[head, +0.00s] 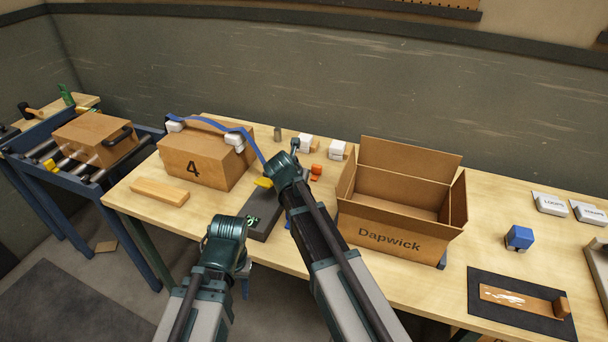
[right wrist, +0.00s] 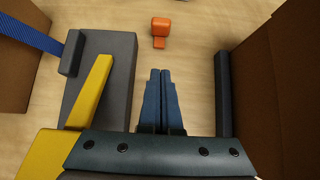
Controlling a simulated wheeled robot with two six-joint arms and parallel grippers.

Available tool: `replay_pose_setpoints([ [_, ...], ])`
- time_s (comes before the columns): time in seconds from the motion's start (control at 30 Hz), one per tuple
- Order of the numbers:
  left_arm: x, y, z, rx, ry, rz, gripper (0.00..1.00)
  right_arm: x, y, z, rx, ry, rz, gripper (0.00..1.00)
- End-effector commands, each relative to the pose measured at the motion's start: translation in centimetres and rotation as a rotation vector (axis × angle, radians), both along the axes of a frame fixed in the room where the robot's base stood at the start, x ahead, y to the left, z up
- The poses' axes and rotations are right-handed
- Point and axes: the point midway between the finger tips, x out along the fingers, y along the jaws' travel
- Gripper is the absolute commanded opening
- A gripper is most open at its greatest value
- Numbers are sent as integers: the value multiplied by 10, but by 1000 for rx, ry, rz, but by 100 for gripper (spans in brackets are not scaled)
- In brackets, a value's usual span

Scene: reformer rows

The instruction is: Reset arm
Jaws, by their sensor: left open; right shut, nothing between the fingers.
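My left gripper (head: 246,286) shows in the head view at the lower centre, in front of the table's front edge. Its fingers are small and mostly hidden behind my left arm; it is open and holds nothing that I can see. My right arm reaches over the table between the box marked 4 and the open Dapwick carton. In the right wrist view my right gripper (right wrist: 160,78) points at the bare tabletop, its two blue fingers together with nothing between them. A dark grey device with a yellow lever (right wrist: 91,88) lies just left of it.
The box marked 4 (head: 187,170) has a blue strap (head: 210,118) over it. The Dapwick carton (head: 400,238) stands close on the right. An orange piece (right wrist: 160,26) lies ahead of the right fingers. A wooden block (head: 160,192) lies left; a blue cube (head: 519,237) sits right.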

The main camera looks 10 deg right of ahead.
Motion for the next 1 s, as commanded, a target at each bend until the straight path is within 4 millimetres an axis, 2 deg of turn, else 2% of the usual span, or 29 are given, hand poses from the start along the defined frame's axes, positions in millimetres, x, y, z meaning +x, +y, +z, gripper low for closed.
replay_pose_setpoints([
  [0.33,0,0,0,0,0,0,50,0,0,0,1,0,-1,0],
  [0.47,0,0,1,0,0,0,50,-11,5,-2,55,-10,-55,0],
  [0.57,0,0,3,0,0,0,50,-34,16,-8,177,-29,-186,0],
  [0.67,0,0,6,0,0,0,50,-66,32,-16,340,-50,-385,0],
  [0.87,0,0,11,0,0,0,50,-129,61,-29,610,-82,-810,0],
  [1.0,0,0,15,0,0,0,50,-178,82,-36,752,-102,-1141,0],
])
